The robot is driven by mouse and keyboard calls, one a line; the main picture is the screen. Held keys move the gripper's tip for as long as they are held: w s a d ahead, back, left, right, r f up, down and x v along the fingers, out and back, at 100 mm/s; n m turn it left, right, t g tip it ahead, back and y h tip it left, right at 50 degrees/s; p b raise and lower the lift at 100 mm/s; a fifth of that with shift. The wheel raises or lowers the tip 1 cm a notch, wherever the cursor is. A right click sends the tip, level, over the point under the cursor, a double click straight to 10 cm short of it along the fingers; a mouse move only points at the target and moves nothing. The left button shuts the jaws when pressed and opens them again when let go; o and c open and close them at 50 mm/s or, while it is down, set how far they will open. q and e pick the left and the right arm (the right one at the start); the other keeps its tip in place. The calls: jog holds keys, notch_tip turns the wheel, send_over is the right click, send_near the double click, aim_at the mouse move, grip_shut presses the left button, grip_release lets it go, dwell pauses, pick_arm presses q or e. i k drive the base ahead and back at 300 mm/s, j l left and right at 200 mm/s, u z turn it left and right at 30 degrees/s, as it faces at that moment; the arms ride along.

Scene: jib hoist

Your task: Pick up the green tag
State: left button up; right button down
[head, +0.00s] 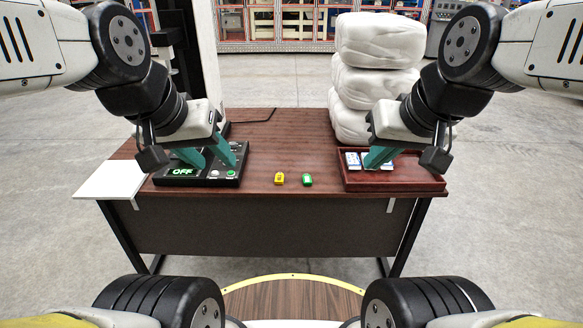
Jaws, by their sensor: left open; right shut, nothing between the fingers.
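The green tag (307,180) lies on the brown table near its front edge, just right of the yellow tag (279,179). Nothing covers it. My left gripper (210,160) is over the black control panel, well left of the tag, with its teal fingers apart and nothing between them. My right gripper (372,166) is over the brown tray, right of the tag, with its fingers shut and empty. Neither gripper touches the tag.
The black control panel (229,182) shows a green OFF display. The brown tray (425,178) holds white-and-blue items (353,161). Stacked white wrapped bundles (376,40) stand behind the tray. A white side board (110,180) is at the table's left. The table middle (285,145) is clear.

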aim_at(307, 180)
jog(key=i+j, duration=0.7)
jog(key=i+l+z, duration=0.05)
jog(key=i, duration=0.05)
